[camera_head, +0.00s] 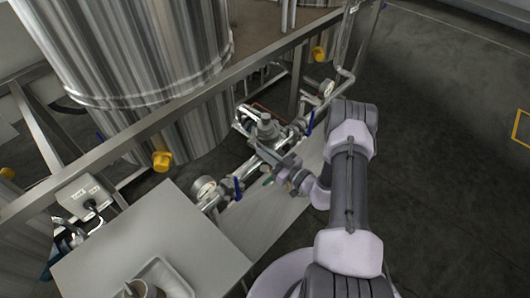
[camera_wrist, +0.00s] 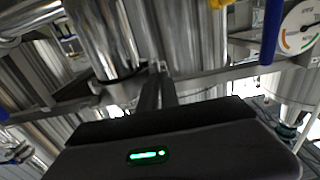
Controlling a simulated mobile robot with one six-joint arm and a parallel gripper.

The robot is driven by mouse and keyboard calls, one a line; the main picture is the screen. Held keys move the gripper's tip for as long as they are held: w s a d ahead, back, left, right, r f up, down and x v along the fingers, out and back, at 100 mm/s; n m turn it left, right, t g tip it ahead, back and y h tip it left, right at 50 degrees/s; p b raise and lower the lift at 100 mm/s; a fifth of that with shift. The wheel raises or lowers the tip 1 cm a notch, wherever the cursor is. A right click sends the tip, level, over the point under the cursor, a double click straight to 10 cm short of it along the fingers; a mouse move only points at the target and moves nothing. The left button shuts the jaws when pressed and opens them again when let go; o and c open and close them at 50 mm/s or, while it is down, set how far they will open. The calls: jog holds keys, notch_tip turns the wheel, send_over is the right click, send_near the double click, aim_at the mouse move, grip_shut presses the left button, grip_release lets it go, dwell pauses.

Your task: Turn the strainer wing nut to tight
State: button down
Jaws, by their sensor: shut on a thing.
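The strainer (camera_head: 265,128) is a grey metal body with a raised cap, set in the pipe line below the frame rail in the head view. My gripper (camera_head: 272,152) reaches it from the right and front. In the wrist view my gripper's two dark fingers (camera_wrist: 157,88) are close together in front of a shiny steel body. They are shut on the wing nut, which is small and mostly hidden between the fingertips. How far the nut is turned cannot be read from either view.
Pressure gauges (camera_head: 205,188) and blue valve handles (camera_head: 237,188) sit along the pipe on both sides. A steel rail (camera_head: 215,92) and large tanks (camera_head: 140,45) stand behind. A grey table (camera_head: 150,240) is at the front left. The floor at the right is open.

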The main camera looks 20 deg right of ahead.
jog(key=c, duration=1.6)
grip_release()
jog(key=p+v, duration=0.3)
jog(key=v, duration=1.4)
jog(key=shift+s+d+f, duration=0.1)
jog(key=shift+s, duration=0.15)
